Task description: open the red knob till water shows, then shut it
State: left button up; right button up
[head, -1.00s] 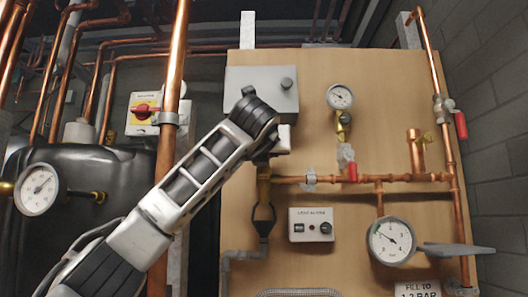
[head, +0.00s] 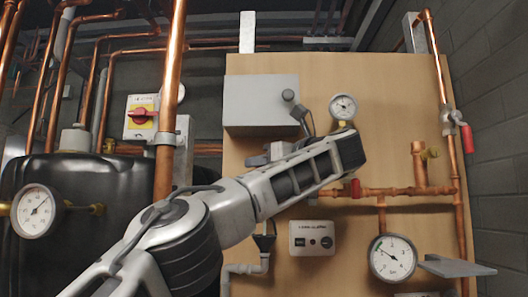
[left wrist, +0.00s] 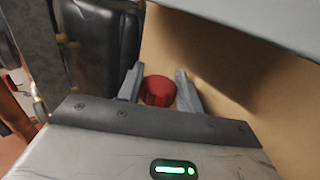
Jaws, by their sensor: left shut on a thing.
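The red knob (left wrist: 158,90) is round with a ribbed side and shows in the left wrist view between the two grey fingers of my left gripper (left wrist: 158,78). The gripper is shut on it. In the head view my left gripper (head: 268,156) is at the board below the grey box, partly covered by my own forearm. The red knob itself is hidden there. Below the arm, a dark funnel (head: 264,242) leads into a grey drain pipe (head: 246,268). I see no water in it. My right gripper is out of view.
A grey box (head: 261,101) sits just above the gripper. A small gauge (head: 343,107), a white switch box (head: 312,239) and a larger gauge (head: 392,258) are on the board (head: 385,135). A vertical copper pipe (head: 171,80) stands left. A red lever (head: 466,137) is at right.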

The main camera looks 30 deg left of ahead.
pick_arm(q)
jog(key=shift+n+g+p, duration=0.65)
jog(key=shift+n+g, duration=0.05)
jog(key=shift+g, duration=0.2)
jog(key=o, duration=1)
jog(key=shift+s+d+p, duration=0.15)
jog(key=shift+s+d, duration=0.05)
jog(key=shift+d, duration=1.15)
jog(key=shift+s+d+p, duration=0.1)
jog(key=shift+s+d, duration=0.05)
jog(key=shift+d, duration=1.2)
jog(key=shift+s+d+p, duration=0.15)
jog(key=shift+s+d, duration=0.05)
jog(key=shift+d, duration=1.15)
